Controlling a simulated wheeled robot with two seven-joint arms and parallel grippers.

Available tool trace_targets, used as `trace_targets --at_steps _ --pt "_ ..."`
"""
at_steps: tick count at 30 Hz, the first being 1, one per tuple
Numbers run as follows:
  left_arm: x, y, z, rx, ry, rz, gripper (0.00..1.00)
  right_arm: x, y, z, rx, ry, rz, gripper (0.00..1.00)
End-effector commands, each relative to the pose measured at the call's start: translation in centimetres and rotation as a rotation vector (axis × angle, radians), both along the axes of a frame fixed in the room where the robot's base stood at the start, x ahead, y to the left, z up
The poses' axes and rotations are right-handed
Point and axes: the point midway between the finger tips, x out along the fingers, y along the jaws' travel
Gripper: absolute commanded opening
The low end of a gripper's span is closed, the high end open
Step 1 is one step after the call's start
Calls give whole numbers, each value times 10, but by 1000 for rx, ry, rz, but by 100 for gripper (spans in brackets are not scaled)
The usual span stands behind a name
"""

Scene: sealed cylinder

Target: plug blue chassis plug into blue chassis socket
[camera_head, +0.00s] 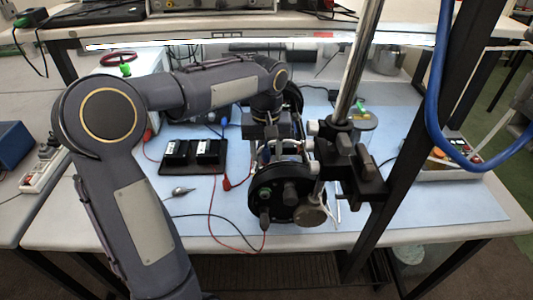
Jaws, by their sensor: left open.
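The black sealed cylinder (285,190) lies on the blue mat with its round end face toward me, carrying dark connectors. My left arm reaches in from the left, and my left gripper (268,148) points down over the cylinder, open. Whether anything is between its fingers is hard to see. A small blue item (225,121) lies just left of the gripper, too small to tell if it is the blue chassis plug. I cannot make out the blue chassis socket; my gripper and arm hide part of the cylinder. My right gripper does not show.
A metal pole (359,60) with a black clamp (350,170) stands close right of the cylinder. A black battery holder (192,155) and red and black leads lie left. A thick blue cable (434,100) hangs at right. The mat's front right (430,207) is clear.

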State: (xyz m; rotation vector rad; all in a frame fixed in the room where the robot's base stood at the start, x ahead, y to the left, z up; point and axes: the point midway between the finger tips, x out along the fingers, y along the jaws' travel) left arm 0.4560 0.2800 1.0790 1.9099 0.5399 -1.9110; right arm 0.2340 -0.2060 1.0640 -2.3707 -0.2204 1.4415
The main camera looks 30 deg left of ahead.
Motion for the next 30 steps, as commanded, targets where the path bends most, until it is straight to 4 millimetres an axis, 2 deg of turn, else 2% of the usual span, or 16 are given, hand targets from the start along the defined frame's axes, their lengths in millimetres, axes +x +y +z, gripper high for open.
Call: trace_targets --at_steps 26,30 --pt "0 0 0 -1 -1 0 44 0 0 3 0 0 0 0" --pt "0 0 0 -1 -1 0 25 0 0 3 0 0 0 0"
